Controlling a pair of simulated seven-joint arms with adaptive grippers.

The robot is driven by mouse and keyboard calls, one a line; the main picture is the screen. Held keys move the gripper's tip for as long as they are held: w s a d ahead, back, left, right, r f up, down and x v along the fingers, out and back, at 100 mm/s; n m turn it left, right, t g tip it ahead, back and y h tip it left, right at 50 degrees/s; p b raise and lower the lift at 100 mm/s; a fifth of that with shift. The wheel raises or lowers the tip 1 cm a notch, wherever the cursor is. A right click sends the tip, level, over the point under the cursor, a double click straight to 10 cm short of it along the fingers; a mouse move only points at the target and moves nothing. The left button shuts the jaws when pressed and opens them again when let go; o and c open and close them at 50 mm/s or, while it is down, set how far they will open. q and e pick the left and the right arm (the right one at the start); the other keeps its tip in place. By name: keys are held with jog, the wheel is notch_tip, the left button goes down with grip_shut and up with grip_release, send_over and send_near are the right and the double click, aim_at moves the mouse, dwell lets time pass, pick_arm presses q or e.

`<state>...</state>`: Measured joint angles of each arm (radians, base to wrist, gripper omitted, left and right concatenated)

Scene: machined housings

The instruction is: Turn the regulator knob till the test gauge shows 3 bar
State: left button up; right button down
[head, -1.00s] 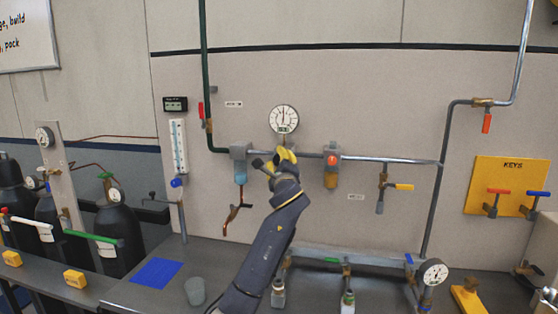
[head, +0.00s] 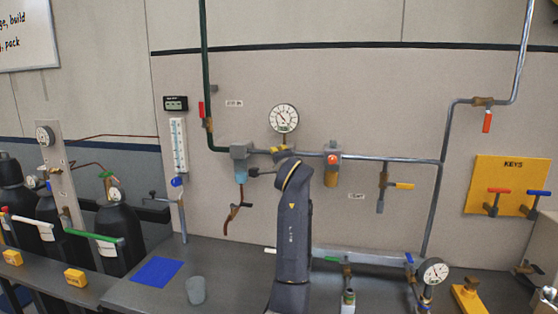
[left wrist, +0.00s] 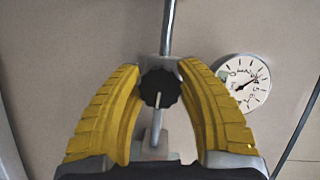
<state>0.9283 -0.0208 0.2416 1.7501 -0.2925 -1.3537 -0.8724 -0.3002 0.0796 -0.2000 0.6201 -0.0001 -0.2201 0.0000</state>
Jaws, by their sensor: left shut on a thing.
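The regulator knob (left wrist: 160,88) is black and ribbed with a white mark, which points down in the left wrist view. My left gripper (left wrist: 159,68) has its yellow fingers on either side of the knob and is shut on it. In the head view the left gripper (head: 279,150) is at the wall pipe, and my arm hides the knob. The round white gauge (head: 284,118) is just above the gripper, its needle tilted up and left. In the left wrist view the gauge (left wrist: 243,84) shows turned; I cannot read an exact value. My right gripper is not in view.
A unit with a red button (head: 332,158) is close right of the gripper on the pipe, and a grey fitting (head: 240,151) is close left. A second gauge (head: 433,271) is low at right. A grey cup (head: 195,291) and blue mat (head: 157,271) are on the bench.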

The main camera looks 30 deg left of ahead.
pick_arm(q)
jog(key=shift+a+n, duration=0.1)
jog(key=shift+n, duration=0.2)
dwell(0.4)
jog(key=o, duration=1.2)
jog(key=v, duration=1.2)
